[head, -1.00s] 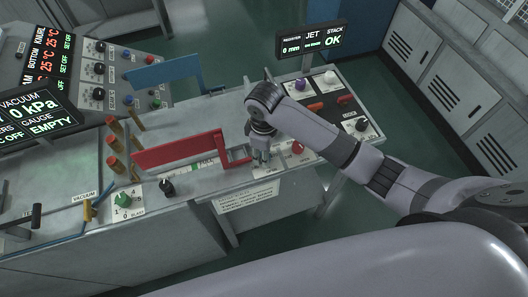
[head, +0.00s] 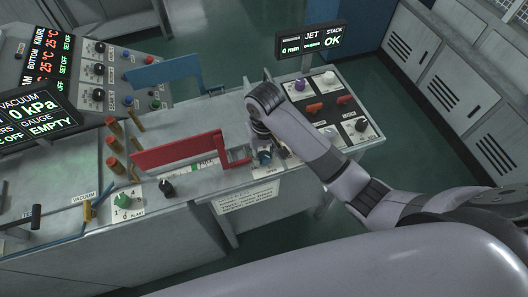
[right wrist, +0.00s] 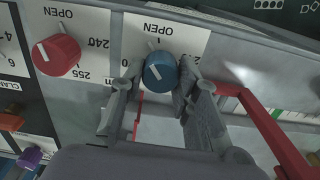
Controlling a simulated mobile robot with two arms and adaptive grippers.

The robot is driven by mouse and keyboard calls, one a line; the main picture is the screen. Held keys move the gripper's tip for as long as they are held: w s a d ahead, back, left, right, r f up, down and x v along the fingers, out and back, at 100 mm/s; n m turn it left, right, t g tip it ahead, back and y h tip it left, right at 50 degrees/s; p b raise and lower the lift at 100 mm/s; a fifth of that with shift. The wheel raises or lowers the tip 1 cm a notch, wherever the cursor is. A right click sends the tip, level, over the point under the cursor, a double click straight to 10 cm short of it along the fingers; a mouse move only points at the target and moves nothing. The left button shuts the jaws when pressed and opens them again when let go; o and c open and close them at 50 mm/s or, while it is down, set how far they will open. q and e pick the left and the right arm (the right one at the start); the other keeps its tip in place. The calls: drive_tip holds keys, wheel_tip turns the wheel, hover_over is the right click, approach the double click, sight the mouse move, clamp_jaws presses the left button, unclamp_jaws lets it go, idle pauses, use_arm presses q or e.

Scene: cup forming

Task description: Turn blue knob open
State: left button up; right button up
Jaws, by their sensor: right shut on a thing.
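The blue knob (right wrist: 160,72) sits on a white plate marked OPEN in the right wrist view. It also shows small in the head view (head: 265,157), beside the red frame. My right gripper (right wrist: 155,88) is shut on the blue knob, one finger on each side of it. In the head view my right gripper (head: 262,150) points down at the panel edge and is partly covered by my wrist. A white line shows on the knob's face; its exact angle is hard to read. My left gripper is not in view.
A red knob (right wrist: 57,55) on a similar plate is beside the blue one. The red frame (head: 180,152) stands close to my right gripper. A black knob (head: 166,188) and a green knob (head: 123,201) are further left. A panel of knobs and switches (head: 335,115) lies to the right.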

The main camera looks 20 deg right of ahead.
sight(264, 154)
drive_tip(key=m, duration=0.4)
drive_tip(key=shift+r+m, duration=0.1)
drive_tip(key=shift+m, duration=0.3)
drive_tip(key=shift+d, duration=0.1)
drive_tip(key=o, duration=1.2)
drive_tip(key=shift+c, duration=0.2)
wheel_tip(264, 154, up, 12)
